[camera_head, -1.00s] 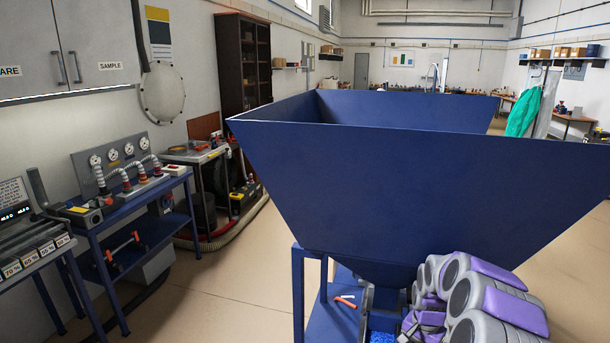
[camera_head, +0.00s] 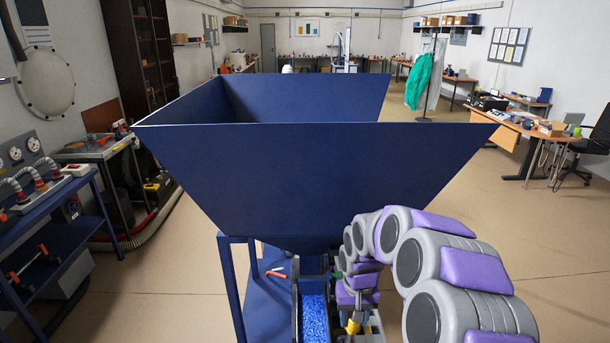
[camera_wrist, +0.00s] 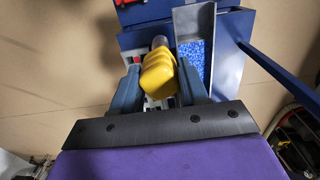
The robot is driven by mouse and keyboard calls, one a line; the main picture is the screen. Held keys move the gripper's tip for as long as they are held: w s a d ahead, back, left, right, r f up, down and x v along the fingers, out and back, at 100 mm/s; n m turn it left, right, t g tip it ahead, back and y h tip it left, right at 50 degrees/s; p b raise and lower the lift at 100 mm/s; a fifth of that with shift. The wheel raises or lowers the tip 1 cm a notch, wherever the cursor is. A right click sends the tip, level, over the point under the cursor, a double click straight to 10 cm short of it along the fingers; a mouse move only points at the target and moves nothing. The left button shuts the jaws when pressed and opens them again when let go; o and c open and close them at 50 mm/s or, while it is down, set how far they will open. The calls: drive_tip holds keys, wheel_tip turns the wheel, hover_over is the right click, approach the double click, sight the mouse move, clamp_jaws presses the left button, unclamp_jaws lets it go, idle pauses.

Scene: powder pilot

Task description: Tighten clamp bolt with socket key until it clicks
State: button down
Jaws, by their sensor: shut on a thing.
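In the wrist view, my gripper (camera_wrist: 158,88) has its two blue-grey fingers on either side of a ribbed yellow handle (camera_wrist: 158,72) and is shut on it. A grey shaft end (camera_wrist: 160,42) shows beyond the handle. I take this to be the socket key; its far end is hidden. In the head view, the yellow handle (camera_head: 354,327) shows at the bottom edge, below my purple and grey arm. The clamp bolt cannot be made out in either view, so I cannot tell whether the key is on it.
A large blue hopper (camera_head: 310,175) stands on a blue frame (camera_head: 240,285) just ahead. A channel of blue pellets (camera_head: 314,318) runs beside the yellow handle. A red-orange handled item (camera_head: 276,274) lies on the frame. Open floor lies to the right (camera_head: 540,240).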

drive_tip(key=shift+w+a+f, duration=0.1)
drive_tip(key=shift+w+f, duration=0.1)
drive_tip(key=shift+f, duration=0.05)
drive_tip(key=w+f+m+b, duration=0.8)
drive_tip(key=w+f+m, duration=0.4)
drive_tip(key=m, duration=0.2)
drive_tip(key=shift+w+m, duration=0.2)
drive_tip(key=shift+m, duration=0.1)
drive_tip(key=shift+p, duration=0.4)
